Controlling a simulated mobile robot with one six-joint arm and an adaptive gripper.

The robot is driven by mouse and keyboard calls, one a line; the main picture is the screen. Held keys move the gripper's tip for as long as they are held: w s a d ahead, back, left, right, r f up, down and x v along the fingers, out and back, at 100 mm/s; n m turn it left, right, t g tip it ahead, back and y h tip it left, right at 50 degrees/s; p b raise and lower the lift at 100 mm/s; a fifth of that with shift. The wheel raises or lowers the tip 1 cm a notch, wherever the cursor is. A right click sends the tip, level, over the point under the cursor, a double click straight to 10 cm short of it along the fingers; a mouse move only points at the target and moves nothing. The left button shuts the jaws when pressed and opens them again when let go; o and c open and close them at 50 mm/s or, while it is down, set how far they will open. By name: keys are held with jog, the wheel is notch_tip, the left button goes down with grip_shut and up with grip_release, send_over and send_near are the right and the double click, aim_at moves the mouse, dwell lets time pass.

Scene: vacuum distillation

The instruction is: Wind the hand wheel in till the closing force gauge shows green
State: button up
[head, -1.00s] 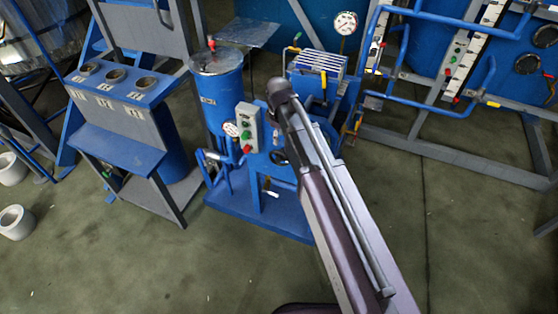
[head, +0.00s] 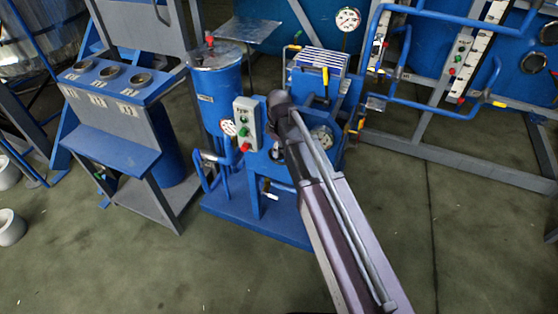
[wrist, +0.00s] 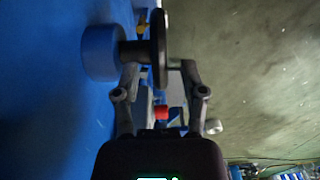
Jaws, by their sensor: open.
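In the wrist view, the dark hand wheel (wrist: 160,35) shows nearly edge-on, on a shaft from a round blue boss (wrist: 99,52). My gripper (wrist: 159,70) is open, with one finger on each side of the wheel's rim. I cannot tell if either finger touches it. In the head view, my arm hides the gripper and most of the wheel.
A control box (head: 247,124) with green and red buttons stands left of my arm, with a small gauge (head: 228,128) and blue tank (head: 217,95) beside it. Another gauge (head: 348,19) is behind. Blue pipe rails (head: 445,98) stand right. The front floor is clear.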

aim_at(279, 164)
jog(key=shift+f+b, duration=1.8)
jog(key=shift+f, duration=0.3)
grip_shut()
